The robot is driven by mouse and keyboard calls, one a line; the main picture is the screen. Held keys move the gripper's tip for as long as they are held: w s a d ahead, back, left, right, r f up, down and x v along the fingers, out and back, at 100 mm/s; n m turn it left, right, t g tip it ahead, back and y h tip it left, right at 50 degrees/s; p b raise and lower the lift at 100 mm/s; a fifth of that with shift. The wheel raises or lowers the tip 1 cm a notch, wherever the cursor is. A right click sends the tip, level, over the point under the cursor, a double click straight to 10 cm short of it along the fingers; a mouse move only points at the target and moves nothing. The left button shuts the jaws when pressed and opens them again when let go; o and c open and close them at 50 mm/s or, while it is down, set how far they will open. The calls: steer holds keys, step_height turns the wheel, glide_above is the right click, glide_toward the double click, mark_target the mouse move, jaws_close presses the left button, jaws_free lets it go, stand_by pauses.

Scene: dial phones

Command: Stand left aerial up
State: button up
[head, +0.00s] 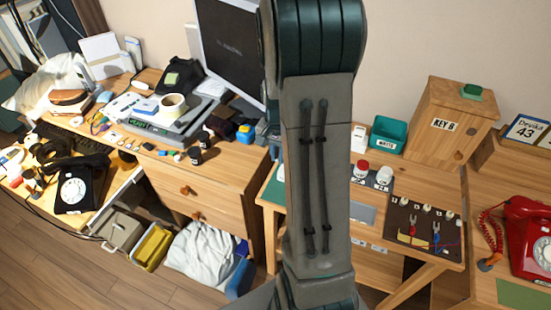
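I cannot make out any aerial in the head view. One of my arm links stands upright across the middle of the picture and hides part of the desks behind it. My gripper is out of the picture. A black dial phone (72,191) sits on the low surface at the left. A red dial phone (526,238) sits on the desk at the far right and is cut by the picture edge.
A wooden box marked KEY B (444,123) stands right of my arm. A dark board (415,230) with coloured clips lies before it. Floor (75,265) is clear at lower left.

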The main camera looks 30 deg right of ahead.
steer(key=shift+w+d+r+p, duration=0.45)
steer(key=shift+d+r, duration=0.15)
steer(key=shift+r, duration=0.05)
steer(key=shift+w+d+r+p, duration=0.45)
steer(key=shift+d+r, duration=0.1)
steer(key=shift+r, duration=0.05)
steer(key=shift+w+d+r+p, duration=0.3)
steer(key=shift+w+d+r, duration=0.2)
steer(key=shift+d, duration=0.2)
steer(key=shift+w+d+r+p, duration=0.25)
steer(key=shift+w+d+p, duration=0.15)
steer(key=shift+w+d, duration=0.65)
steer(key=shift+w+d+r+p, duration=0.3)
steer(key=shift+w+d, duration=0.5)
steer(key=shift+d, duration=0.45)
steer(key=o, duration=0.7)
steer(key=shift+c, duration=0.2)
step_height(320, 180, up, 6)
steer(key=p, duration=0.3)
steer(key=shift+p, duration=0.4)
